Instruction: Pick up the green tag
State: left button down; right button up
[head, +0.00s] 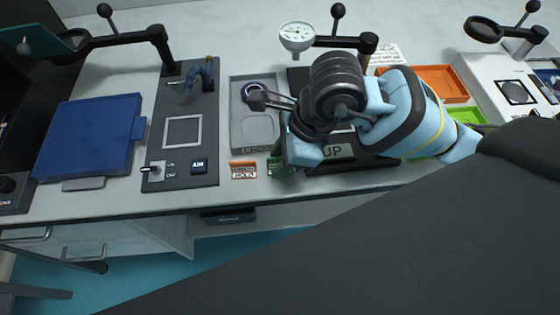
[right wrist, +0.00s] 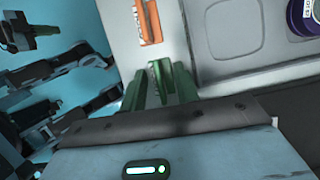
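The green tag (head: 276,167) lies at the front of the table, beside an orange tag (head: 243,170), and is partly covered by my right gripper (head: 284,160). In the right wrist view, green upright shapes (right wrist: 163,84) show right at the end of the gripper body. I cannot separate tag from fingers there, nor tell whether the fingers are closed on it. The orange tag also shows in the right wrist view (right wrist: 150,20). My left gripper is not in the head view. Dark mechanical parts at the left of the right wrist view cannot be identified surely.
A grey tray (head: 237,140) with a round purple-rimmed item lies behind the tags. A dark panel (head: 155,155) and a blue folder-like slab (head: 88,138) lie to the left. An orange tray (head: 455,85) is at the right. The table's front edge is close to the tags.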

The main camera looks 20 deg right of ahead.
aim_at(272, 159)
jog(key=shift+f, duration=0.1)
jog(key=c, duration=0.6)
jog(key=shift+o, duration=0.2)
jog(key=shift+r, duration=0.35)
notch_tip(272, 159, up, 3)
jog(key=shift+a+r, duration=0.1)
jog(key=s+a+r, duration=0.1)
jog(key=s+a, duration=0.9)
jog(key=s, duration=0.2)
jog(key=shift+s, duration=0.2)
